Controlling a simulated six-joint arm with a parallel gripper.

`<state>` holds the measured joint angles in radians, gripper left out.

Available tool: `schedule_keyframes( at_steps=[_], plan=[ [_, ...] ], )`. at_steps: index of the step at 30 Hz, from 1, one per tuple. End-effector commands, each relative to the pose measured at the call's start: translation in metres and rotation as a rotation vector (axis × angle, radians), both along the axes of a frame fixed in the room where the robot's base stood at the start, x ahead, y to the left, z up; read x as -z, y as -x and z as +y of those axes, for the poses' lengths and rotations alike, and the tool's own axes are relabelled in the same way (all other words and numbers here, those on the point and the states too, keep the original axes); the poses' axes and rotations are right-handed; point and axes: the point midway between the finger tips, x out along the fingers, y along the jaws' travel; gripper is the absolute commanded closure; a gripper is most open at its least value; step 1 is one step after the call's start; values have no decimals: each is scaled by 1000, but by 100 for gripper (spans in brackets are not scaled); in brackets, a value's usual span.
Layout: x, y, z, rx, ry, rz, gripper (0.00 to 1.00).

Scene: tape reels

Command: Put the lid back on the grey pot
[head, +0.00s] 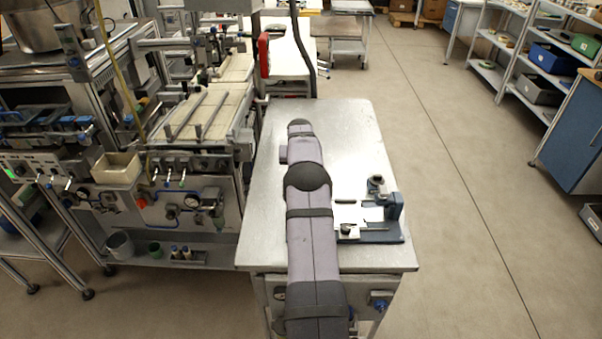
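My arm stretches away from the camera over the metal table (345,130), and my gripper is hidden beyond its far end. I cannot pick out a grey pot or a lid for certain on the table; the arm covers the middle of it. A grey cylindrical container (120,245) stands on the low shelf at the left. A large steel vessel (40,28) stands at the top left. Neither can be confirmed as the task's pot.
A blue-grey fixture (393,218) with a pale plate and small metal parts sits right of my arm on the table. A machine bench (190,120) with rails and a cream bin (116,168) stands left. The table's far right is clear. Shelves (510,70) stand far right.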

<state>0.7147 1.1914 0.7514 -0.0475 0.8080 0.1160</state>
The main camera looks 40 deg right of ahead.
Motion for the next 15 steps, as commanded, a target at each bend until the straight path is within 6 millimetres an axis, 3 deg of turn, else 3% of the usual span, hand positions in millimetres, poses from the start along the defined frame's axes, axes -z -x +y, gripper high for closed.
schedule_keyframes(
  at_steps=[8,9,11,15],
  plan=[
    [-1,0,0,0,1,-1,100],
    [0,0,0,0,1,-1,80],
    [0,0,0,0,1,-1,68],
    [0,0,0,0,0,0,68]
  ],
)
